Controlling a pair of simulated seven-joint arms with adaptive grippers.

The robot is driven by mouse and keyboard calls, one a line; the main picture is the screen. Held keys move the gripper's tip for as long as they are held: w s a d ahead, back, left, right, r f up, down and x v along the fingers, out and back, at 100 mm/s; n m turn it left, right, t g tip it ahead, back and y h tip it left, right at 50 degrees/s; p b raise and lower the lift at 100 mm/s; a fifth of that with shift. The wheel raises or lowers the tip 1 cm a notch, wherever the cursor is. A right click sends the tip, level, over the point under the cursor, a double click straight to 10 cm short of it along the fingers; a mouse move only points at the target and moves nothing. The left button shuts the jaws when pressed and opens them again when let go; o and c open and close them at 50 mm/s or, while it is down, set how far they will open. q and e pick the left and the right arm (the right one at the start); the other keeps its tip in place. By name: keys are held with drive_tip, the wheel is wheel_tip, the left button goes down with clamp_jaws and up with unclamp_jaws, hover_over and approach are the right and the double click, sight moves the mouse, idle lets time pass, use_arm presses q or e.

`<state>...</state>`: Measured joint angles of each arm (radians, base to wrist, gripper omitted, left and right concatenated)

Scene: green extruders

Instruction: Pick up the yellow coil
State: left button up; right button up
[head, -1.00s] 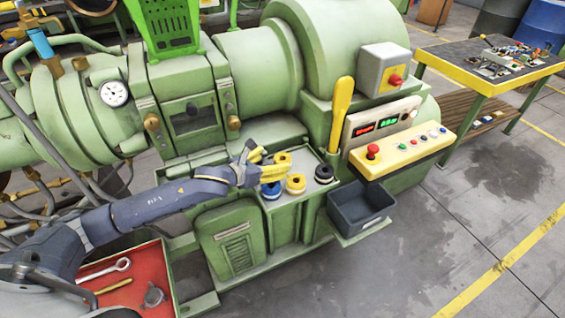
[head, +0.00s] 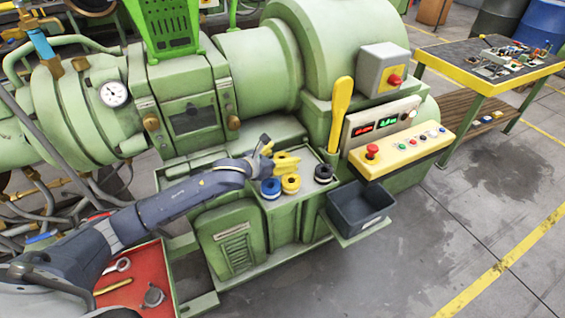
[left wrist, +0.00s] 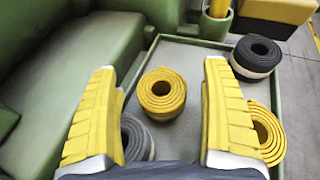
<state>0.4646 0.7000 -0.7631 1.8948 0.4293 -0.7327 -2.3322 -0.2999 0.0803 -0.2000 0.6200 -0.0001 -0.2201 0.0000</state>
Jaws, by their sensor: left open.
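My left gripper (head: 287,162) has yellow fingers and is open and empty above the small green tray. In the left wrist view a yellow coil (left wrist: 161,92) lies between and beyond the two spread fingers (left wrist: 160,72), apart from both. My right gripper is not in view.
A black coil (head: 323,173) sits on the tray's right side. A yellow lever (head: 341,110) stands just behind the tray. A dark bin (head: 360,206) is to the right, below a yellow button panel (head: 402,151). The green machine body closes off the back.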

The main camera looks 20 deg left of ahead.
use_arm(q)
drive_tip(key=shift+s+f, duration=0.2)
drive_tip(key=shift+f, duration=0.3)
drive_tip(key=shift+s+f, duration=0.15)
drive_tip(key=shift+f, duration=0.3)
drive_tip(key=c, duration=1.3)
drive_tip(key=shift+r, duration=0.15)
drive_tip(key=r, duration=2)
drive_tip(key=shift+w, duration=0.2)
drive_tip(key=c, duration=0.3)
wheel_tip(320, 180, up, 5)
drive_tip(key=n+t+y, duration=0.1)
drive_tip(key=n+y, duration=0.4)
drive_tip(key=y, duration=0.1)
hover_over(281, 158)
drive_tip(key=s+a, duration=0.2)
drive_tip(key=s, duration=0.1)
drive_tip(key=shift+w+d+r, duration=0.1)
drive_tip(key=shift+d, duration=0.15)
